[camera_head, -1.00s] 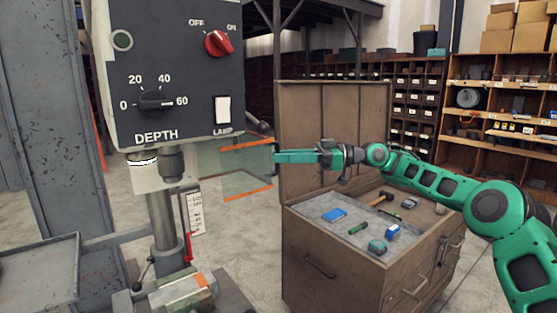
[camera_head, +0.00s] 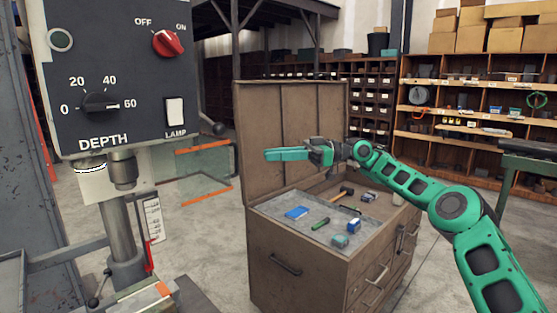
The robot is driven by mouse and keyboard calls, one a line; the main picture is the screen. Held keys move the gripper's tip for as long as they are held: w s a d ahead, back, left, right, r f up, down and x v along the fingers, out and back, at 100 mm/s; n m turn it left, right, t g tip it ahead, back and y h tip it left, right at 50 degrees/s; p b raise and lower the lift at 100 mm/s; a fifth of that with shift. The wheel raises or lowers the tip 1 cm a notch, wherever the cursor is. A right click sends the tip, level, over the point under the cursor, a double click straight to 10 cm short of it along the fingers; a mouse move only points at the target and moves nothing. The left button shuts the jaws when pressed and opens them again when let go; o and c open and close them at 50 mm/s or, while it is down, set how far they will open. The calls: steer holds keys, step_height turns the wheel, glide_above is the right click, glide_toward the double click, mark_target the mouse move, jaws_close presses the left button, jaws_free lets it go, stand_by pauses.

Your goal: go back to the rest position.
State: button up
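My gripper (camera_head: 278,155) is at the end of my green arm, in the middle of the head view. It is held level in the air, fingers to the left, in front of the cabinet's raised lid. The fingers show side-on as a narrow green block with nothing visible in them. I cannot tell whether there is a gap between them. The clear guard with orange edges (camera_head: 205,170) stands to the left of the fingertips, apart from them in the picture. My arm reaches in from the lower right with its elbow bent.
The drill press (camera_head: 125,75) with a red switch (camera_head: 168,43) stands at left. A brown tool cabinet (camera_head: 290,262) with several small tools on top stands below my gripper. Shelves (camera_head: 450,95) line the back, and a green bench (camera_head: 530,160) is at right.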

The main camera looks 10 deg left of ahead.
steer(key=s+d+f+m+t+h, duration=0.3)
steer(key=d+f+m+t+h, duration=0.3)
steer(key=f+m+h, duration=0.25)
steer(key=s+d+f+m+t+h, duration=0.1)
steer(key=s+d+f+m+h, duration=0.2)
steer(key=d, duration=0.7)
steer(key=s+d+f+m+h, duration=0.1)
steer(key=s+d+m, duration=0.25)
steer(key=d, duration=0.55)
steer(key=s+d+f+m+t+h, duration=0.1)
steer(key=s+d+f+m+h, duration=0.3)
steer(key=d, duration=0.6)
steer(key=s+d+m, duration=0.5)
steer(key=s+d, duration=0.9)
steer(key=s, duration=0.2)
steer(key=s+d+f+m+g, duration=0.1)
steer(key=s+d+f+m, duration=0.1)
steer(key=s, duration=0.6)
steer(key=s+d+f+m+g, duration=0.1)
steer(key=s+d+f+m, duration=0.1)
steer(key=s, duration=0.7)
steer(key=shift+d+f, duration=0.45)
steer(key=shift+f, duration=0.25)
